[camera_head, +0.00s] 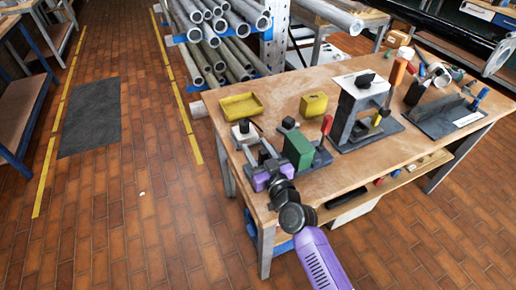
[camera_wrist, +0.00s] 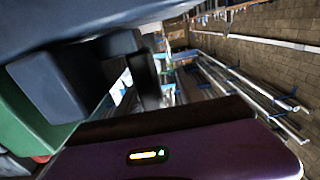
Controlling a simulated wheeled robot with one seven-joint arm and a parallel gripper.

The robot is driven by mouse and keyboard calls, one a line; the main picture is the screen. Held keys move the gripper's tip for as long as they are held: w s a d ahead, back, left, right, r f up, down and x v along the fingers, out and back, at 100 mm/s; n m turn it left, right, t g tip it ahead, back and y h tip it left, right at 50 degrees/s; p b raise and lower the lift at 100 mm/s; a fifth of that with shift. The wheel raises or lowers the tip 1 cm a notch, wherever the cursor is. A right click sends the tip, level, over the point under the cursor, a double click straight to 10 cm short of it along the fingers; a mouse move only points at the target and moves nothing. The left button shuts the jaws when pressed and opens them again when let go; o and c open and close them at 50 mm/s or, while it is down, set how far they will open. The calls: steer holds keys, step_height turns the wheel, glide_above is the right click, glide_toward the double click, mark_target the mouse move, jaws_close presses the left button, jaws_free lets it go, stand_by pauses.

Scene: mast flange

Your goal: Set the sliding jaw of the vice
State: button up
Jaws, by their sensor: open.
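A dark-based fixture with a green block (camera_head: 298,148) and a red handle (camera_head: 327,125) stands at the front left of the bench. It looks like the vice, but I cannot tell for certain which part is the sliding jaw. My gripper (camera_head: 257,152) is open, just left of the green block and low over the bench's front left corner. Its purple hand shows beside the block. In the wrist view the green block (camera_wrist: 28,118) is at the left edge, partly hidden behind a dark grey block-shaped part. I cannot tell whether the gripper touches it.
A tall grey fixture (camera_head: 360,100) stands right of the green block.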

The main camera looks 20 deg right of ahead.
mark_target(263, 159)
steer(key=shift+d, duration=0.1)
steer(key=shift+s, duration=0.25)
steer(key=s, duration=0.7)
steer(key=shift+s, duration=0.2)
stand_by(0.3)
